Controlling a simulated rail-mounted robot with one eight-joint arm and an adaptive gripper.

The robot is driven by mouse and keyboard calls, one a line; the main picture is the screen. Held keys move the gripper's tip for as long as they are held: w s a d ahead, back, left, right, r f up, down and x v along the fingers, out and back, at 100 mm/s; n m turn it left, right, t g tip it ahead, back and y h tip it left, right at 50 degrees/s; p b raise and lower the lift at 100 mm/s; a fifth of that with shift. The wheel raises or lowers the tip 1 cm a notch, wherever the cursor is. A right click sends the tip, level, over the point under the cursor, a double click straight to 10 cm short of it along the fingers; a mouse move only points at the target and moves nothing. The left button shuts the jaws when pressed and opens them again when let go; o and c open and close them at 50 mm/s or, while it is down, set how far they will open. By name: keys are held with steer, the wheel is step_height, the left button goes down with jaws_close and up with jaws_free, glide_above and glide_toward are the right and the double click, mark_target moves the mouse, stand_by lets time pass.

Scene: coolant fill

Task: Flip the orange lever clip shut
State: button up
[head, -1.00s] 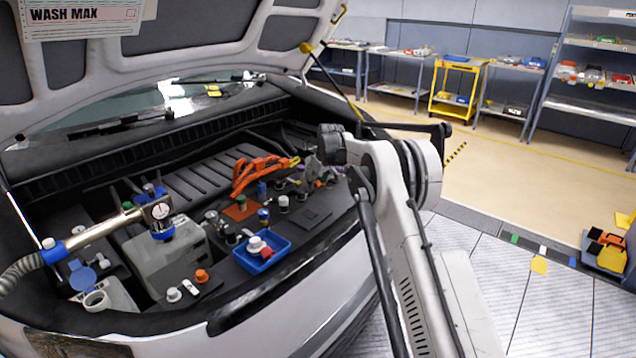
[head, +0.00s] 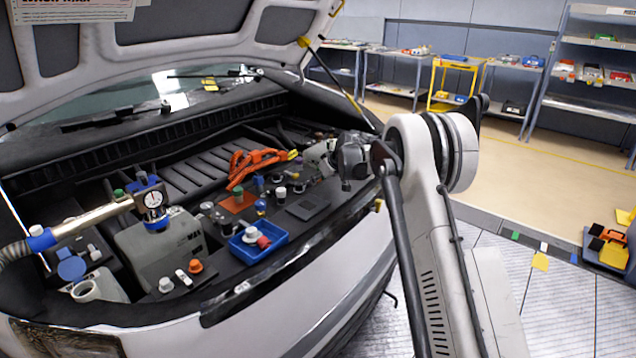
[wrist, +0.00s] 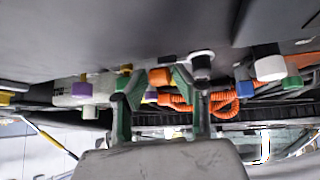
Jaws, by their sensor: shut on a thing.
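In the wrist view, my gripper (wrist: 160,84) reaches up from the lower middle, with green pads on its two fingers. The fingertips lean inward on either side of a small orange block, which looks like the orange lever clip (wrist: 160,77). The gripper is shut on it, though the exact contact is hard to see. Whether the lever stands up or lies flat cannot be told. In the head view, my arm's end is over the right part of the engine bay. It hides the clip and the fingertips there.
A blue tray (head: 282,238) holds small caps near the bay's front edge. An orange cable (head: 255,165) lies farther back. The raised hood (head: 215,25) hangs above the bay.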

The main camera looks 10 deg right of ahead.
steer(key=shift+s+f, duration=0.1)
stand_by(0.3)
steer(key=o, duration=1.1)
steer(key=shift+o, duration=0.2)
steer(key=shift+d, duration=0.1)
steer(key=v, duration=1.2)
steer(key=shift+s+f, duration=0.15)
steer(key=shift+c, duration=0.5)
